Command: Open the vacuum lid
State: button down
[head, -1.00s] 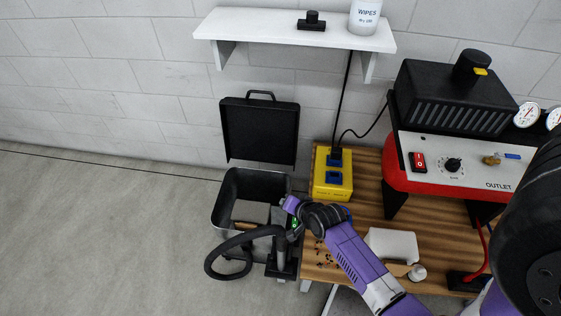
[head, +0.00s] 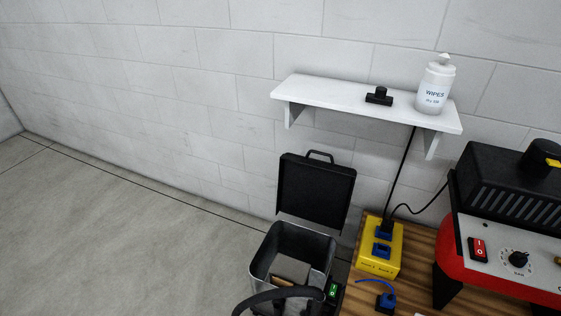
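The vacuum (head: 258,262) stands on the floor left of the wooden bench, at the bottom middle of the head view. Its black lid (head: 316,192) with a loop handle (head: 321,154) is swung up and stands nearly upright at the back by the wall. The open bin shows a tan and grey piece inside. A black hose (head: 283,296) curves across its front, and a green switch (head: 333,291) shows at its right. My gripper is out of the picture, so its state is hidden.
A yellow outlet box (head: 380,247) and a blue plug (head: 385,301) are on the wooden bench (head: 357,286). A red machine (head: 447,246) stands to the right. A white shelf (head: 335,100) with a wipes bottle (head: 435,86) juts above the lid. The floor at left is clear.

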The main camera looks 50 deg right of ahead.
aim_at(316, 191)
jog(key=i+j, duration=0.15)
jog(key=j, duration=0.2)
jog(key=i+j, duration=0.2)
jog(key=j, duration=0.15)
jog(key=i+j, duration=0.15)
jog(key=j, duration=0.2)
jog(key=i+j, duration=0.15)
jog(key=j, duration=0.25)
jog(key=i+j, duration=0.15)
jog(key=i, duration=0.45)
jog(key=i+j, duration=0.1)
jog(key=i, duration=0.5)
jog(key=i+j, duration=0.15)
jog(key=i, duration=0.45)
jog(key=i+z, duration=0.85)
jog(key=i, duration=0.15)
jog(key=i+j+z, duration=0.4)
jog(key=i+l+z, duration=0.1)
jog(key=i+z, duration=0.2)
jog(key=z, duration=0.15)
jog(key=i+z, duration=0.45)
jog(key=i+j+z, duration=0.15)
jog(key=z, duration=0.3)
jog(key=i, duration=0.05)
